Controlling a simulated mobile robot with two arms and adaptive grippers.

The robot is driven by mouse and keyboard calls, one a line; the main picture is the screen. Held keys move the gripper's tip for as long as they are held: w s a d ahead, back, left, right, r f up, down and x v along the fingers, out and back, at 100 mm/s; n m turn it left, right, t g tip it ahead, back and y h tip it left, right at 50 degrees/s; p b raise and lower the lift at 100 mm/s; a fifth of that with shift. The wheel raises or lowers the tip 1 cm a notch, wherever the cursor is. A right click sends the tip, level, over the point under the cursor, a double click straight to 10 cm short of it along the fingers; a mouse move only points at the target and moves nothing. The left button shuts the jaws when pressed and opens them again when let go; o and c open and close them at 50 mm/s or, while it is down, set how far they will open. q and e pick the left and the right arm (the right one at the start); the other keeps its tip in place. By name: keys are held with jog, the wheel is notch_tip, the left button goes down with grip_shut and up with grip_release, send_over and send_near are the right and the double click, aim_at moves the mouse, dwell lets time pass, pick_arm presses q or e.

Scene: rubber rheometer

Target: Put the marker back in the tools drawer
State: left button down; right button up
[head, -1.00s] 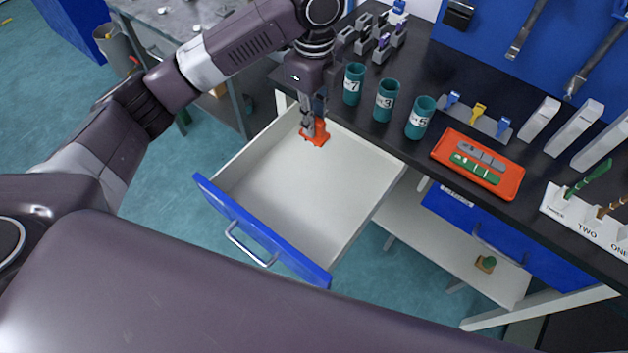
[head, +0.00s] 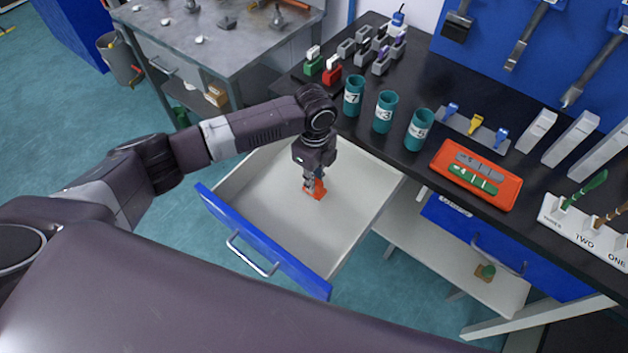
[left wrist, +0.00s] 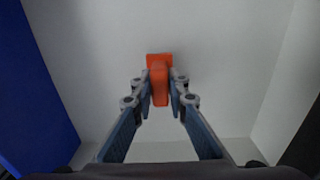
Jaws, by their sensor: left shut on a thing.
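The tools drawer (head: 275,246) is pulled open, with a blue front, a metal handle and a bare white inside. My left gripper (head: 311,185) points down into the drawer space. It is shut on the orange marker (head: 317,192). In the left wrist view the marker (left wrist: 160,82) sits between the two fingertips (left wrist: 160,98), over the white drawer floor (left wrist: 215,65). It has a wider block at its far end. I cannot tell whether it touches the floor. My right gripper is not in view.
Teal cups (head: 385,112) stand on the black bench (head: 415,75) behind the drawer, beside an orange tray (head: 482,199). A closed blue drawer (head: 510,250) is at the right. A grey table (head: 225,60) is at the back left. The drawer floor around the gripper is clear.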

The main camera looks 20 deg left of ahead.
pick_arm(q)
jog(key=shift+f, duration=0.35)
jog(key=shift+f, duration=0.1)
jog(key=c, duration=1.9)
grip_release()
notch_tip(320, 180, up, 12)
jog(key=shift+r+b, duration=0.15)
jog(key=shift+b, duration=0.15)
